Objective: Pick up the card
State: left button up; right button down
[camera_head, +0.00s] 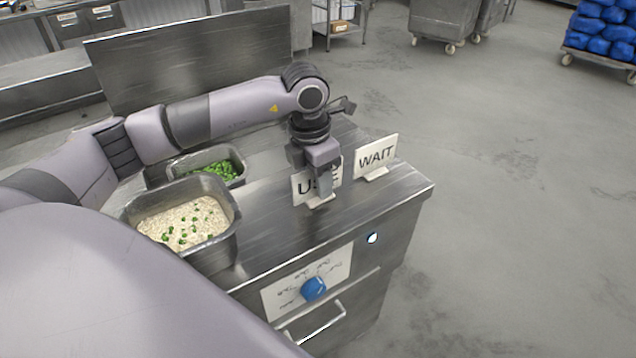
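A white card reading "US" (303,187), its other letters covered, stands on a small base on the steel counter. My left gripper (325,188) points down right at this card, and a finger covers part of its face. I cannot tell whether the fingers grip the card or only stand around it. A second white card reading "WAIT" (376,157) stands upright to the right, apart from the gripper. My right gripper is not in view.
A steel pan of rice with peas (233,215) and a smaller pan of peas (243,180) sit left of the cards. The counter front has a blue knob (314,288) and a handle (316,327). The counter between pans and cards is clear.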

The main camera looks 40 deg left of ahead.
pick_arm(q)
jog(key=shift+f, duration=0.25)
dwell(0.5)
grip_shut()
